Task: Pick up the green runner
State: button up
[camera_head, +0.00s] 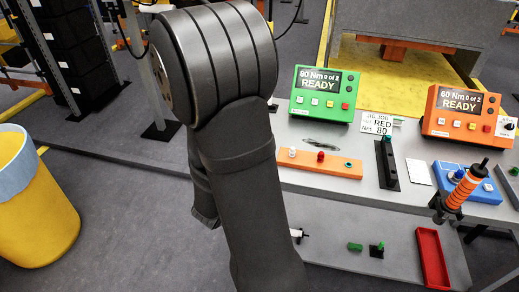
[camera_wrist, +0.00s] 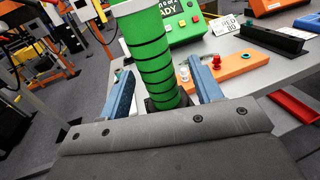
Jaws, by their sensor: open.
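The green runner (camera_wrist: 150,52) is an upright green cylinder with black rings, in the middle of the wrist view. My gripper (camera_wrist: 160,70) is open, its blue fingers standing to the left and right of the runner's lower part. A gap shows at the left finger; whether the right finger touches cannot be told. The runner's dark lower end (camera_wrist: 166,102) is partly hidden by my gripper's body. In the head view my dark arm covers this spot, so neither gripper nor green runner shows there.
A green controller (camera_head: 323,94) and an orange controller (camera_head: 460,115) stand on the grey bench. An orange strip with knobs (camera_head: 318,164) lies nearby. An orange runner (camera_head: 462,190) stands by a blue base (camera_head: 487,194) at right. A yellow bin (camera_head: 35,215) stands left.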

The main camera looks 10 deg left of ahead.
jog(key=shift+x, duration=2)
jog(key=shift+a+r, duration=0.1)
jog(key=shift+r, duration=0.05)
grip_shut()
